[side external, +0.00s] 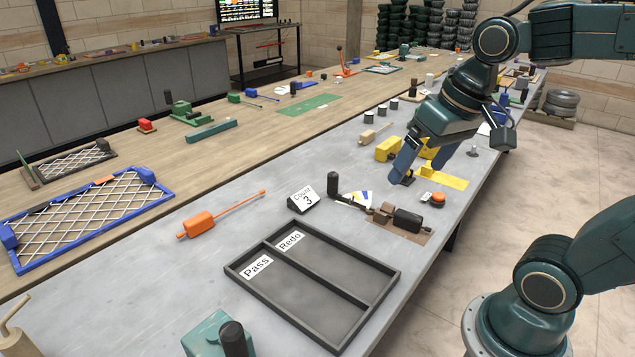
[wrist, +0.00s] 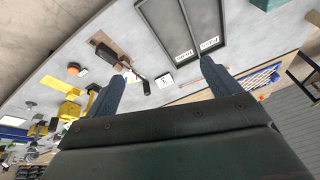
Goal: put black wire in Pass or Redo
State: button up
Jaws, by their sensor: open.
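The dark grey tray (side external: 236,278) has two compartments, labelled Pass (side external: 256,267) on the left and Redo (side external: 289,242) on the right. Both look empty. The tray also shows at the top of the wrist view (wrist: 180,48). My gripper (side external: 420,166) is open, above the bench behind the brown fixture, apart from the tray. In the wrist view its fingers (wrist: 164,68) are spread with nothing between them. I cannot make out a black wire for certain. A black part (side external: 408,220) sits on the brown fixture (side external: 380,213), also in the wrist view (wrist: 105,52).
A Count 3 card (side external: 304,199) and a black-handled lever (side external: 333,183) stand behind the tray. An orange button (side external: 437,199) and yellow parts (side external: 388,149) lie near my gripper. An orange tool (side external: 200,222) is at left. A teal object (side external: 207,335) is in front.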

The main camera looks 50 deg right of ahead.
jog(key=w+d+f+m+g+y, duration=0.1)
jog(key=w+d+f+m+g, duration=0.15)
jog(key=w+d+m, duration=0.4)
jog(key=w+d+f+m+g+y, duration=0.15)
jog(key=d+f+m, duration=0.25)
jog(key=d, duration=0.6)
jog(key=d+f+m+y, duration=0.2)
jog(key=d+f+m, duration=0.1)
jog(key=d, duration=0.5)
jog(key=shift+s+f, duration=0.2)
jog(key=shift+f, duration=0.6)
jog(key=x, duration=0.8)
jog(key=shift+f, duration=0.35)
jog(key=shift+s+a, duration=0.1)
